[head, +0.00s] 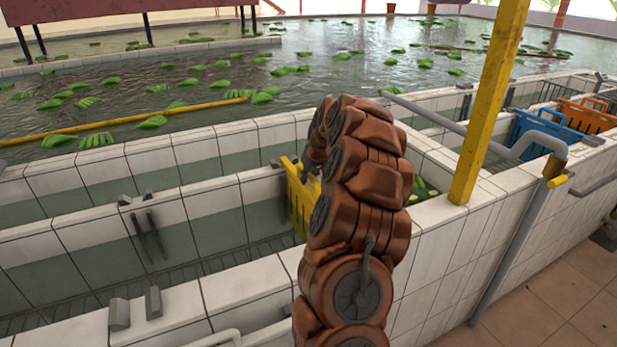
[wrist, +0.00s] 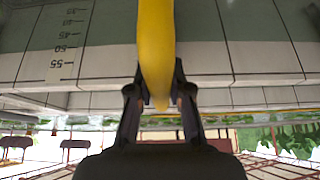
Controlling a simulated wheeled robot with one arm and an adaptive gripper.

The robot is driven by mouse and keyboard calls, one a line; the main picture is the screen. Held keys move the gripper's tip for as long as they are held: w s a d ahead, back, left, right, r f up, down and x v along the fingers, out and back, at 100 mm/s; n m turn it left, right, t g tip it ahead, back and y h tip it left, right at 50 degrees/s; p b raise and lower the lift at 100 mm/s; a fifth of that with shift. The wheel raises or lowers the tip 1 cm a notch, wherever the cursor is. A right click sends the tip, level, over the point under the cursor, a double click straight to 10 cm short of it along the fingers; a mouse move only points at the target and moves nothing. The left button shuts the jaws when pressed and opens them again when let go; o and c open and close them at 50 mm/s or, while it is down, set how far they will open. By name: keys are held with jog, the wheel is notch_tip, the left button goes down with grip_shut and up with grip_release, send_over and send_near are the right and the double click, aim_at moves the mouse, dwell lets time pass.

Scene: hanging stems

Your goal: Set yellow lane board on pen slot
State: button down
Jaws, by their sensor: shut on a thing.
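The yellow lane board (head: 301,198) shows in the head view over a water lane, left of my brown arm, which hides its right part. In the wrist view my gripper (wrist: 159,85) is shut on the yellow lane board (wrist: 156,40), seen edge-on between the two dark fingers. In the head view my gripper is mostly hidden behind the arm. Pairs of grey brackets sit on the tiled walls, one pair on the middle wall (head: 136,198) and one on the near wall (head: 135,308). I cannot tell which marks the pen slot, or whether the board touches a wall.
A yellow post (head: 490,100) stands right of my arm. A blue board (head: 541,130) and an orange board (head: 588,115) stand in lanes at the right. Grey pipes (head: 510,225) run along the right wall. Green bunches (head: 97,139) float in the back pool.

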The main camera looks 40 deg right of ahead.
jog(key=shift+f+b, duration=0.3)
jog(key=shift+f, duration=0.05)
dwell(0.6)
jog(key=c, duration=1)
grip_release()
jog(key=shift+o, duration=0.4)
jog(key=o, duration=0.9)
jog(key=shift+b+v, duration=0.95)
jog(key=shift+v, duration=4.1)
jog(key=shift+f, duration=0.1)
